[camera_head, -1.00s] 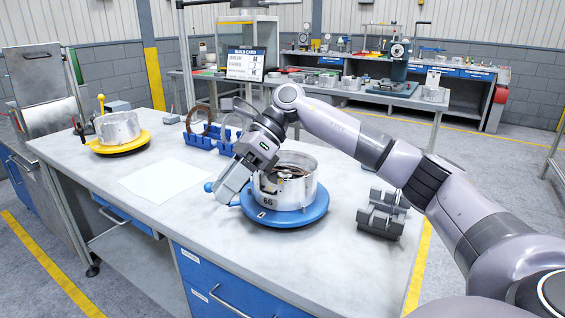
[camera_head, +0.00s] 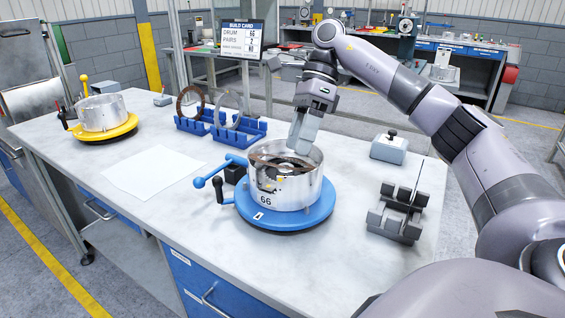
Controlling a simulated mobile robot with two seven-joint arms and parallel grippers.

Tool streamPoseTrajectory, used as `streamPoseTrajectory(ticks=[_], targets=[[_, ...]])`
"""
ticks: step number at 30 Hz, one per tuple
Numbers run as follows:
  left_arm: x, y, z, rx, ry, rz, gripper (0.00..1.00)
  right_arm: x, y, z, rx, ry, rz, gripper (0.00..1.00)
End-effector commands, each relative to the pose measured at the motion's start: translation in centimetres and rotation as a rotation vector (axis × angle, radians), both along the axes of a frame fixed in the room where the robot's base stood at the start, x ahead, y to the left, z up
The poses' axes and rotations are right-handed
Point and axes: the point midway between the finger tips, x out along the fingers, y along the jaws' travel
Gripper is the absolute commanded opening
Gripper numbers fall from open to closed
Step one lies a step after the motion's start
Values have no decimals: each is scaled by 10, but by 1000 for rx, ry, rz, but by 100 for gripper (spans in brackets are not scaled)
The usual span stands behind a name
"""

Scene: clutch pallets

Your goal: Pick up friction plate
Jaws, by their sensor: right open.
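A brown ring that looks like a friction plate (camera_head: 181,108) stands upright in the left part of a blue rack (camera_head: 250,132). A grey steel ring (camera_head: 218,112) stands beside it on the right. A silver drum marked 66 (camera_head: 290,192) sits on a blue round base (camera_head: 322,211). Brown and dark parts show inside the drum. My right gripper (camera_head: 299,148) points down over the drum's back rim, apart from both rings. Its jaws are open, and I see nothing held; the gap between the fingertips is hard to see. My left gripper is not in view.
A second silver drum (camera_head: 101,114) sits on a yellow base (camera_head: 112,134) at the left. White paper (camera_head: 155,171) lies mid-table. A build card sign (camera_head: 243,39) stands behind the rack. A grey fixture (camera_head: 397,215) and a small grey box (camera_head: 389,149) are at the right.

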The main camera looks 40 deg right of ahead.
Motion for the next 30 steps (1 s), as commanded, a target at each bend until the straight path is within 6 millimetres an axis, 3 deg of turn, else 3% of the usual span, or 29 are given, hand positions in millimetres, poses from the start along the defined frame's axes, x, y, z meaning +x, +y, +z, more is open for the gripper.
streamPoseTrajectory(ticks=[7,16,17,21,22,30], targets=[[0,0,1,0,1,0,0,0,15,-32,-1,2,1,56],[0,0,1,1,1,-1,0,0,19,-37,1,-1,1,56],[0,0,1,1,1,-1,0,0,19,-37,1,-1,1,50],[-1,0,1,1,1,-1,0,0,19,-36,1,-1,1,4],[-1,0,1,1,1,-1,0,0,19,-36,1,-1,1,0],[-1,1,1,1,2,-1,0,0,19,-36,1,-3,2,0]])
